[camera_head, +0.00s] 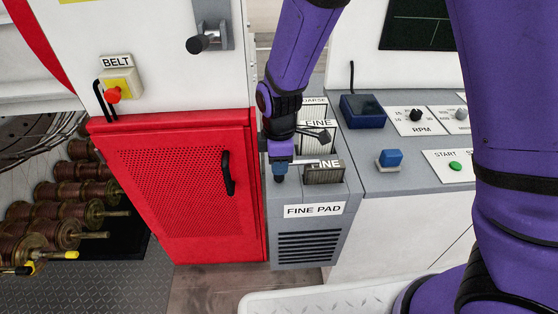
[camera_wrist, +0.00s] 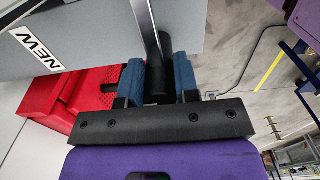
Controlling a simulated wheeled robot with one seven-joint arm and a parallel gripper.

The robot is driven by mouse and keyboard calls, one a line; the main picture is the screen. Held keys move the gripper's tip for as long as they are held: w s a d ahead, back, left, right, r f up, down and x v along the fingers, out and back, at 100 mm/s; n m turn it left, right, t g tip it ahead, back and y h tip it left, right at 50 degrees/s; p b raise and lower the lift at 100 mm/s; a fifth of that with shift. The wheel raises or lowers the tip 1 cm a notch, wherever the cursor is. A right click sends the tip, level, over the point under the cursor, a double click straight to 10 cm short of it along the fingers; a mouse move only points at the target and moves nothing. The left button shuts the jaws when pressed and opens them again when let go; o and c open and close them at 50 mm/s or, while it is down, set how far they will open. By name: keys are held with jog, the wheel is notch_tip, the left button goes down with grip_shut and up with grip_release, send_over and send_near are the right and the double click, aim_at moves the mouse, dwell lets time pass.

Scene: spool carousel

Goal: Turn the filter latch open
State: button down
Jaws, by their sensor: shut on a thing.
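The filter latch shows in the wrist view as a dark handle (camera_wrist: 156,82) on a flat grey metal bar. In the head view the black end of a handle (camera_head: 279,178) shows just below my gripper, at the left top edge of the grey filter box (camera_head: 303,249) labelled "FINE PAD". My gripper (camera_head: 280,168) is shut on this handle, with its two blue fingers on either side of it in the wrist view (camera_wrist: 157,84). The latch's pivot is hidden, and its exact turn angle is hard to tell.
A red perforated door (camera_head: 178,190) with a black handle stands just left of the filter box. A filter pad (camera_head: 324,172) labelled "FINE" sits in the box top beside my gripper. A console with a blue button (camera_head: 390,158) is at right. Spools (camera_head: 60,230) lie far left.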

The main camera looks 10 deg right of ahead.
jog(key=n, duration=0.4)
jog(key=shift+w, duration=0.1)
jog(key=n, duration=0.4)
jog(key=shift+n, duration=0.3)
jog(key=n, duration=0.4)
jog(key=shift+n, duration=2.5)
jog(key=c, duration=0.8)
grip_release()
jog(key=shift+c, duration=0.2)
jog(key=shift+r, duration=0.1)
